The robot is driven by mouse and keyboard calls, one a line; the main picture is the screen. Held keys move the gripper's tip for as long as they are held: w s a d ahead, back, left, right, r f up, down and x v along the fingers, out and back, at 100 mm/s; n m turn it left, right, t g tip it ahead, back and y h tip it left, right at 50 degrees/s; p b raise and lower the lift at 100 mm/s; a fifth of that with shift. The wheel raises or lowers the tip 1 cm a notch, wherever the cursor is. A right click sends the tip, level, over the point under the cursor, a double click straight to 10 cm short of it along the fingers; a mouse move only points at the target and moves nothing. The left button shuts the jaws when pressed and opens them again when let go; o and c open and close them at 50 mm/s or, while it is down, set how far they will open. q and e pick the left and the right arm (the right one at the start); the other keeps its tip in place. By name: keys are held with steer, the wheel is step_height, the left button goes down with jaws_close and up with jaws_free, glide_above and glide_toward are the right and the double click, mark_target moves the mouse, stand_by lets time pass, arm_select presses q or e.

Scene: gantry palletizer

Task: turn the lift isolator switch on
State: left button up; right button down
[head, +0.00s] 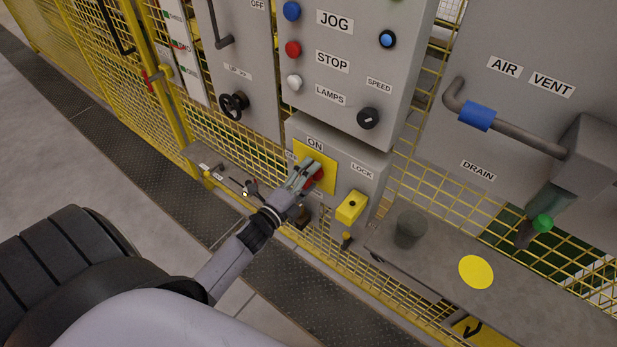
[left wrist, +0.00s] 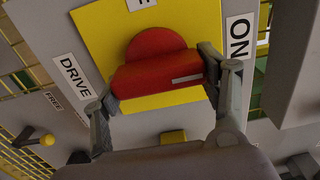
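The lift isolator switch has a red handle (head: 314,181) on a yellow plate (head: 323,160), below the ON label (head: 315,144). In the left wrist view the red handle (left wrist: 160,75) lies along the line towards the ON label (left wrist: 238,38), with its white mark at that end. My left gripper (head: 308,176) is at the switch. In the left wrist view my left gripper's fingers (left wrist: 160,85) sit at the two ends of the handle and appear to touch it. The handle's right end is partly hidden by a finger. My right gripper is not in view.
A yellow lock piece (head: 351,206) sticks out right of the switch. The JOG and STOP button panel (head: 350,65) hangs above. A grey ledge (head: 430,268) with a cup (head: 409,229) is at lower right. A pipe with a blue sleeve (head: 477,116) juts out at right.

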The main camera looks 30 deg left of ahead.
arm_select(q)
steer(key=o, duration=0.4)
steer(key=s, duration=0.8)
steer(key=s+a, duration=0.1)
steer(key=s, duration=0.3)
steer(key=shift+f, duration=0.15)
